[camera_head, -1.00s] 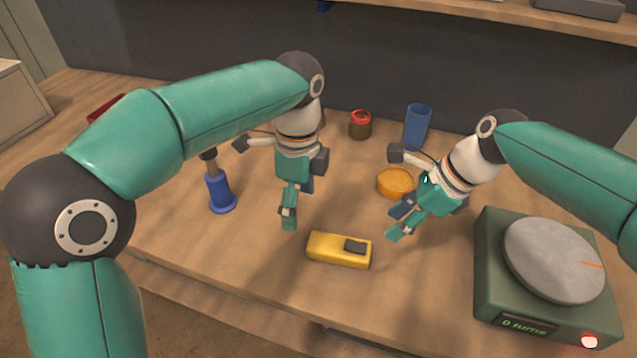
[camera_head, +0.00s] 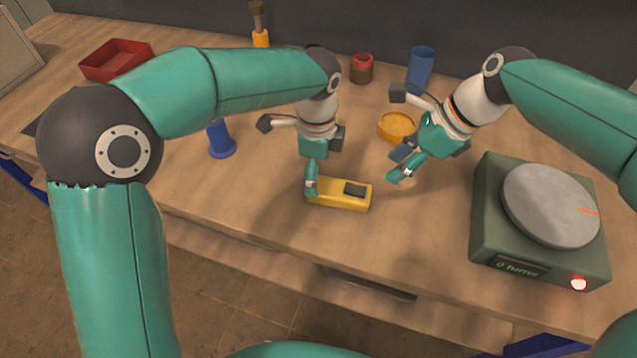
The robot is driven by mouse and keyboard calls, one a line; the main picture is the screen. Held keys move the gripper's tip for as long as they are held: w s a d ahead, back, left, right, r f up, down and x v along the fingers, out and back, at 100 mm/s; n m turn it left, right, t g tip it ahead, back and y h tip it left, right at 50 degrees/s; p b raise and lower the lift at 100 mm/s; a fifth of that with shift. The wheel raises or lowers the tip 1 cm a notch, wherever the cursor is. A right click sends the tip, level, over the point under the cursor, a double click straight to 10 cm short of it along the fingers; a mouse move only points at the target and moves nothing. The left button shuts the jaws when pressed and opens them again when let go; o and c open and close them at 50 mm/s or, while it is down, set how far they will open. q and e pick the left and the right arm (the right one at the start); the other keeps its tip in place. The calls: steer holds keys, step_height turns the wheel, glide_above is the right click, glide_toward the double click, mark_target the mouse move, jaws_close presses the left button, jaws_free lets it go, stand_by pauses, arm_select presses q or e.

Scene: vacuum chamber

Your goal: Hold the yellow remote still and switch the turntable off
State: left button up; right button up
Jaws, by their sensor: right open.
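The yellow remote (camera_head: 332,194) lies flat on the table, with a dark button pad on its right part. My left gripper (camera_head: 312,188) points down at the remote's left end and overlaps it; whether it touches or grips is unclear. My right gripper (camera_head: 400,172) is open and empty, above the table to the right of the remote. The turntable (camera_head: 490,215) is a green box at the right with a round grey platter (camera_head: 548,205) bearing an orange mark. Its front has a display reading "0 turns" (camera_head: 520,267) and a pale, red-rimmed button (camera_head: 579,283).
An orange round dish (camera_head: 397,127) and a blue cup (camera_head: 420,72) stand behind my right gripper. A red-topped jar (camera_head: 361,68), a blue stand (camera_head: 221,142) and a red tray (camera_head: 117,60) are farther back or left. The table between remote and turntable is clear.

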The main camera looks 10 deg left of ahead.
arm_select(q)
steer(key=shift+f, duration=2.5)
steer(key=c, duration=1.4)
steer(key=shift+c, duration=0.2)
arm_select(e)
steer(key=c, duration=0.6)
steer(key=shift+n, duration=0.5)
jaws_close()
steer(key=s+a+r+n+t+h, duration=0.3)
steer(key=a+r+n+h, duration=0.2)
steer(key=n, duration=1.2)
steer(key=shift+s+a+r+n, duration=0.3)
steer(key=shift+a+r, duration=0.5)
steer(key=shift+a, duration=0.2)
